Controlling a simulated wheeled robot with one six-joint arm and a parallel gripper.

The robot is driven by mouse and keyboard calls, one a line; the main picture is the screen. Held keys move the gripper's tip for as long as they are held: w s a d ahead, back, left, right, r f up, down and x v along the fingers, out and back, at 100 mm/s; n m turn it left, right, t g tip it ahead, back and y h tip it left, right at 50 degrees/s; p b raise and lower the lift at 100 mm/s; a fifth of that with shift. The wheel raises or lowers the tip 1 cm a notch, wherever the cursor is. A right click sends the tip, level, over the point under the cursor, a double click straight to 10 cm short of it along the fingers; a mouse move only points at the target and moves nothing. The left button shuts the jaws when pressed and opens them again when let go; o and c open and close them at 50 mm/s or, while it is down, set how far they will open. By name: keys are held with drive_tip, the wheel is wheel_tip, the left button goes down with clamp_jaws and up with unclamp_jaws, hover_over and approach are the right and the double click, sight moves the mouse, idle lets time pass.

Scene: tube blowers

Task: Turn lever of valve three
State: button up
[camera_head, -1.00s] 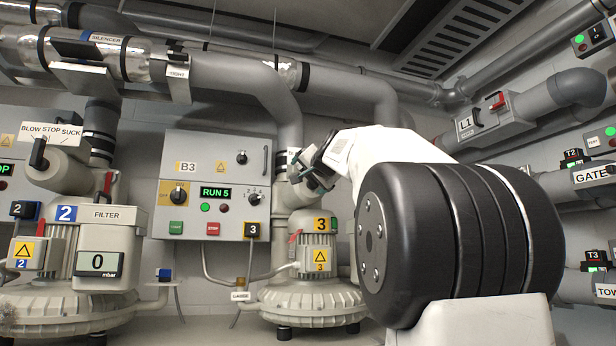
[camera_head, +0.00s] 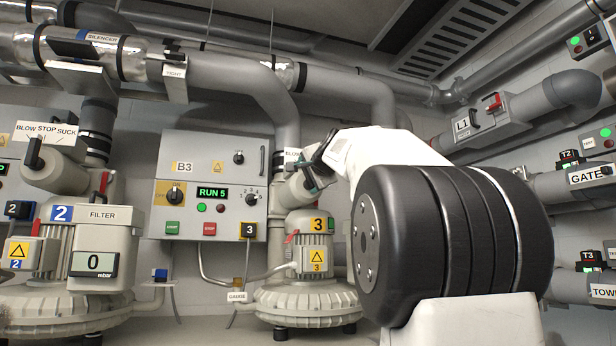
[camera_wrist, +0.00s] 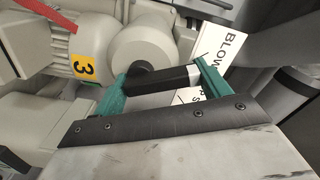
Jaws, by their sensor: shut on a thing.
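The lever of valve three (camera_wrist: 163,80) is a black bar in the wrist view, on the end of a round grey valve body (camera_wrist: 146,45). My gripper (camera_wrist: 161,80) has a green finger at each end of the bar and is shut on it. In the head view my gripper (camera_head: 312,182) is at the valve above blower 3 (camera_head: 308,292), and the lever is mostly hidden there. The white valve sign (camera_wrist: 222,52) reads BLOW in the wrist view; its other words are partly covered. Only its BLOW end (camera_head: 291,153) shows in the head view.
Control box B3 (camera_head: 225,217), with a RUN 5 display, hangs left of the valve. Blower 2 (camera_head: 50,295) and its valve lever (camera_head: 34,152) stand at the left. Pipes run overhead, and gate pipes (camera_head: 575,185) are at the right.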

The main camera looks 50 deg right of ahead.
drive_tip(key=m, duration=0.4)
drive_tip(key=shift+s+d+r+m, duration=0.35)
drive_tip(key=shift+m, duration=0.05)
idle(0.4)
drive_tip(key=o, duration=0.9)
drive_tip(key=shift+f, duration=0.1)
drive_tip(key=v, duration=0.7)
drive_tip(key=shift+s+a, duration=0.1)
drive_tip(key=shift+s, duration=0.25)
